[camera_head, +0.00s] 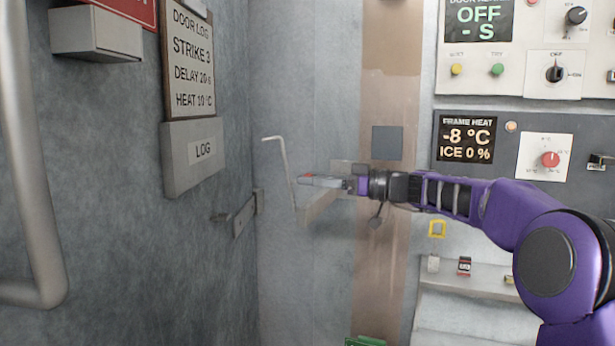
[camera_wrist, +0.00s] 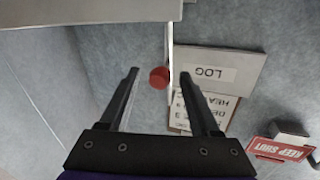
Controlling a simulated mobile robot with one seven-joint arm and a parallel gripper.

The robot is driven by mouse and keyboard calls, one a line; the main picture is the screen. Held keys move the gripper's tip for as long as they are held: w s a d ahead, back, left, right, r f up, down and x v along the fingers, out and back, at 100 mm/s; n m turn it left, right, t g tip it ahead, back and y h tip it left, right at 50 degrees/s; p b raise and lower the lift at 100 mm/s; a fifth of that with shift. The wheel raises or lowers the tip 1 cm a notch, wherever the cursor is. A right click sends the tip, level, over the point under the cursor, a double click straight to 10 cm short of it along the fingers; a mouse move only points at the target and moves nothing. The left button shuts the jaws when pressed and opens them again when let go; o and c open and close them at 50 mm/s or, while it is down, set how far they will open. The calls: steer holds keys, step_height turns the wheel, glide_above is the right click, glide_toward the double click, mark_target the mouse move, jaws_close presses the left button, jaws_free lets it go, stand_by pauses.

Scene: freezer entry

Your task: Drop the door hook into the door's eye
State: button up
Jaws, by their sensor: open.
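The door hook (camera_head: 287,170) is a thin pale rod, upright and slightly tilted, with its bent top pointing left toward the door. A red knob (camera_wrist: 159,77) shows beside the rod (camera_wrist: 170,50) in the wrist view. My gripper (camera_head: 306,180) is at mid-height of the rod. Its fingers (camera_wrist: 160,73) are open, with the knob and rod appearing between their tips; I cannot tell whether they touch. The grey door (camera_head: 215,90) is at left. A metal bracket (camera_head: 243,218) near its edge may hold the eye; no opening is clear.
A pale ledge (camera_head: 322,207) juts out below my gripper. A LOG box (camera_head: 193,155) and a large door handle (camera_head: 30,180) stick out at left. A red sign (camera_wrist: 280,149) shows in the wrist view.

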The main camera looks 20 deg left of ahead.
steer(key=shift+w+a, duration=0.1)
steer(key=shift+a, duration=0.85)
jaws_close()
stand_by(0.8)
